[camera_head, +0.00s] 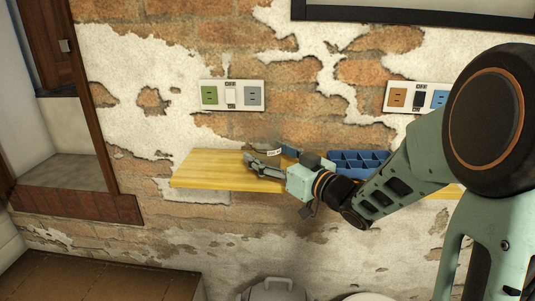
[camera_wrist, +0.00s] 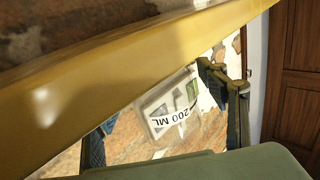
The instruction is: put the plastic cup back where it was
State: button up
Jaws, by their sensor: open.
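The plastic cup (camera_wrist: 160,98) is clear, with a white "200 ML" label. In the wrist view it lies between the two fingers of my gripper (camera_wrist: 155,112), and the wall shows through it. Its foot is close to the edge of the yellow wooden shelf (camera_wrist: 120,75); I cannot tell whether they touch. In the head view my gripper (camera_head: 254,160) is over the shelf (camera_head: 205,172), its fingers apart. The cup is hard to make out there; only its small white label (camera_head: 274,152) shows between the fingers.
A blue compartmented tray (camera_head: 358,160) stands on the shelf to the right of my gripper. The shelf's left part is bare. A socket plate (camera_head: 232,95) is on the brick wall above, and another (camera_head: 415,97) is farther right. A grey lidded bin (camera_head: 275,290) stands below.

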jog(key=shift+r, duration=0.25)
jog(key=p+v, duration=0.2)
jog(key=v, duration=1)
jog(key=shift+d, duration=0.15)
